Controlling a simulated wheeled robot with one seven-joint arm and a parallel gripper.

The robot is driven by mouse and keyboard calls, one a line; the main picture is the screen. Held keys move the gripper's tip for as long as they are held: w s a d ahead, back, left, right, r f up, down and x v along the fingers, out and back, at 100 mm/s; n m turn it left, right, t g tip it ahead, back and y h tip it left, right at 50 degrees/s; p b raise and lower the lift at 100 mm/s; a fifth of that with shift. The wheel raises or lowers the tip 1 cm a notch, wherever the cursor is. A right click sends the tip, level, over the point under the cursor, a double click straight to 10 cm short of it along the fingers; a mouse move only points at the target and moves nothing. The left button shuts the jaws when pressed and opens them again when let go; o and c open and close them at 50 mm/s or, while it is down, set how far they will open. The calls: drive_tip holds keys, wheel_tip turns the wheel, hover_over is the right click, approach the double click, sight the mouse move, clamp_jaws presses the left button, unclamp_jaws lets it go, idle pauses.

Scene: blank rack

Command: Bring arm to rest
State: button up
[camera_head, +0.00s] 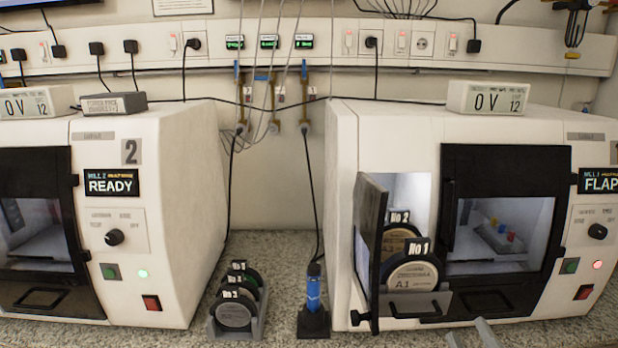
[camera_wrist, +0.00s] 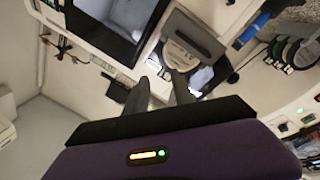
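My gripper (camera_head: 470,337) shows only as two grey fingertips at the bottom edge of the head view, below the front of the right machine (camera_head: 350,150). The fingers stand apart with nothing between them. In the wrist view my gripper (camera_wrist: 162,84) points toward that machine's opening, where a blank disc (camera_wrist: 190,36) sits. In the head view, the No 1 blank (camera_head: 412,272) and No 2 blank (camera_head: 397,238) stand upright in the opening. The rest of my arm is out of the head view.
The right machine's small black door (camera_head: 370,240) stands open, swung outward. A rack (camera_head: 262,318) with several upright discs and a blue-handled tool in a black stand (camera_head: 313,300) are on the counter between the machines. The left machine (camera_head: 180,180) displays READY.

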drive_tip(key=s+f+m+g, duration=0.1)
drive_tip(key=s+f+m, duration=0.1)
drive_tip(key=s+f, duration=0.3)
drive_tip(key=s+a+f+m+g+y, duration=0.1)
drive_tip(key=s+f+m, duration=0.2)
drive_tip(key=s, duration=1.1)
drive_tip(key=s+f+m+g, duration=0.2)
drive_tip(key=s+f+m, duration=0.1)
drive_tip(key=s+f, duration=0.6)
drive_tip(key=shift+s+a+y, duration=0.3)
drive_tip(key=shift+s+a, duration=0.1)
drive_tip(key=shift+s, duration=0.25)
